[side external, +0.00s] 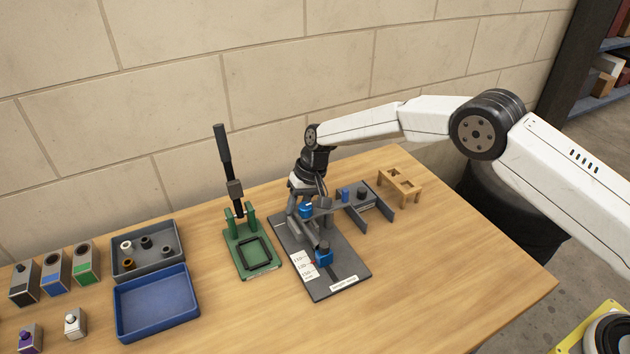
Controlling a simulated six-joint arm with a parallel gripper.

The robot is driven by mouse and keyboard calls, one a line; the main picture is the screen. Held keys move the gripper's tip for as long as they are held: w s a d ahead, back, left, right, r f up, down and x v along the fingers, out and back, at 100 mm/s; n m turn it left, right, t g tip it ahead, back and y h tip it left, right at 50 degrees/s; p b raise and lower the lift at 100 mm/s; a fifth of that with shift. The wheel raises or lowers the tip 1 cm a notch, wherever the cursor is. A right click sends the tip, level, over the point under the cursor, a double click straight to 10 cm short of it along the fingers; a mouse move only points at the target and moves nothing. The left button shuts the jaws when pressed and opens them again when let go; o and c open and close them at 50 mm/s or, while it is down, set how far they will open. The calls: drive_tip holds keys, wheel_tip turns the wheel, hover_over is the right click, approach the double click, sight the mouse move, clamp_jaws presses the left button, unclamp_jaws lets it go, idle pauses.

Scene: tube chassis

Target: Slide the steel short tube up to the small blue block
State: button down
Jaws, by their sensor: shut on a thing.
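My gripper (306,200) points down over the back part of a dark fixture plate (345,284). It is small in this view and its fingertips are partly hidden. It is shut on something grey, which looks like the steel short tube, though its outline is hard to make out. A blue block (306,211) shows right at the fingers. Another blue block (323,258) stands nearer the front of the plate, and a small blue piece (345,195) sits on the grey bracket to the right. I cannot tell which is the task's small blue block, or whether the tube touches one.
A green press (247,262) with a tall black lever stands left of the plate. A grey tray (120,268) with small parts and an empty blue tray (155,302) lie further left. A wooden stand (400,182) is at the right. The table's right front is clear.

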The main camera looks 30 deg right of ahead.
drive_tip(key=shift+s+a+f, duration=0.1)
drive_tip(key=shift+s+f, duration=0.05)
drive_tip(key=shift+s, duration=0.35)
drive_tip(key=shift+c, duration=1.6)
unclamp_jaws()
drive_tip(key=shift+d+f, duration=0.15)
drive_tip(key=shift+d, duration=0.05)
drive_tip(key=shift+w+d+r, duration=0.2)
drive_tip(key=shift+r, duration=0.4)
drive_tip(key=v, duration=0.7)
drive_tip(key=shift+w+a+r, duration=0.2)
drive_tip(key=shift+a+r, duration=0.05)
drive_tip(key=shift+a, duration=0.05)
drive_tip(key=shift+d, duration=0.1)
